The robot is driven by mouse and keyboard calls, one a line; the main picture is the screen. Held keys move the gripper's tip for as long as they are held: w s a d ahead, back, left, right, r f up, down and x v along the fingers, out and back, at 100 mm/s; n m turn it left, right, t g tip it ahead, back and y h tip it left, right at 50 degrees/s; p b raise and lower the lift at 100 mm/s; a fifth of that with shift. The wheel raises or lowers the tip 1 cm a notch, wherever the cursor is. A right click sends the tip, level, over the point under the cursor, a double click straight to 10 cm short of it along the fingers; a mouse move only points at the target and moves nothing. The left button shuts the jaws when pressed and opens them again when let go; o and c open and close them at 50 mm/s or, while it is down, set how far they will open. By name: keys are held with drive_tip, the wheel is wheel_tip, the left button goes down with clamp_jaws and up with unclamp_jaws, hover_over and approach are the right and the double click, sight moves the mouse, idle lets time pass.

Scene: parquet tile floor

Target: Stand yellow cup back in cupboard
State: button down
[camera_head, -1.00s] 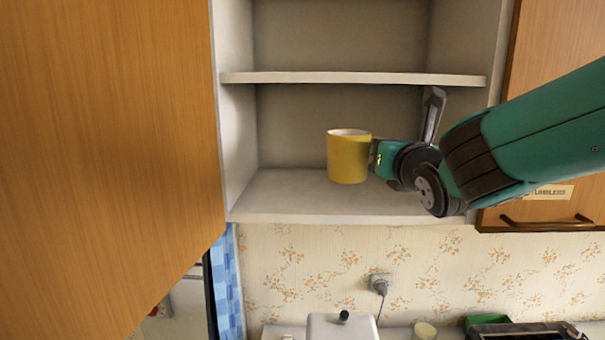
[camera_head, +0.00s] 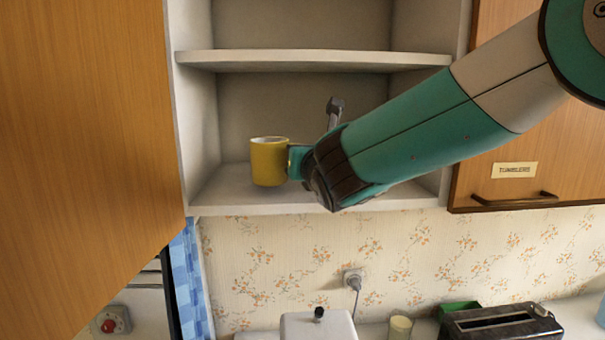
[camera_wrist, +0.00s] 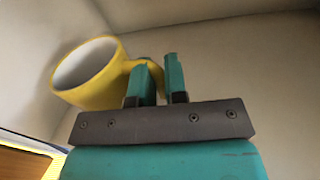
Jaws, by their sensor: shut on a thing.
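The yellow cup (camera_head: 269,163) is upright in the lower compartment of the open cupboard (camera_head: 325,58). It is at or just above the compartment's bottom board; I cannot tell whether it touches. My gripper (camera_head: 295,162) is at the cup's right side. In the wrist view the cup (camera_wrist: 92,74) shows its white inside, and my gripper (camera_wrist: 160,80) has its two teal fingers shut on the cup's handle. The handle is partly hidden by the fingers.
An open wooden door (camera_head: 85,130) stands on the left. A closed door labelled "TUMBLERS" (camera_head: 515,169) is on the right. The middle shelf (camera_head: 310,61) runs above the cup. A toaster (camera_head: 500,325) and a beaker (camera_head: 400,326) stand below. The compartment looks otherwise empty.

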drive_tip(key=shift+f+b, duration=0.35)
drive_tip(key=shift+f, duration=0.55)
drive_tip(key=shift+w+a, duration=0.15)
drive_tip(key=shift+a, duration=0.05)
drive_tip(key=shift+d+r, duration=0.1)
drive_tip(key=shift+r, duration=0.1)
drive_tip(key=shift+f, duration=0.1)
drive_tip(key=c, duration=1.6)
unclamp_jaws()
drive_tip(key=shift+f, duration=0.15)
drive_tip(key=o, duration=0.4)
drive_tip(key=shift+o, duration=0.2)
